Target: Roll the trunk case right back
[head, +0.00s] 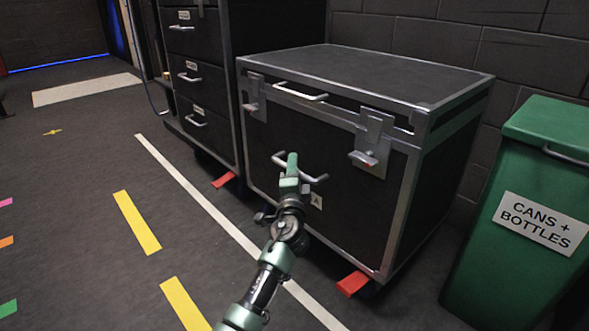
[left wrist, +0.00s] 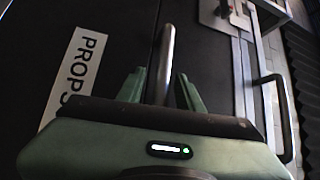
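The trunk case (head: 290,140) is a black box with metal edges, two front latches and a lid handle (head: 302,92). It stands against the back wall, beside the drawer unit. My left gripper (head: 290,165) is at the grey bar handle (head: 312,178) on its front. In the left wrist view the bar handle (left wrist: 166,50) runs between the two green fingers (left wrist: 163,88), with small gaps seeming to show beside it. A white "PROPS" label (left wrist: 74,75) is on the case; the arm partly hides it in the head view. My right gripper is not in view.
A black drawer unit (head: 200,70) stands close to the case's left. A green "cans + bottles" bin (head: 510,210) stands to its right. Red pedals stick out low at the case (head: 352,283) and at the drawer unit (head: 223,180). Taped floor on the left is open.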

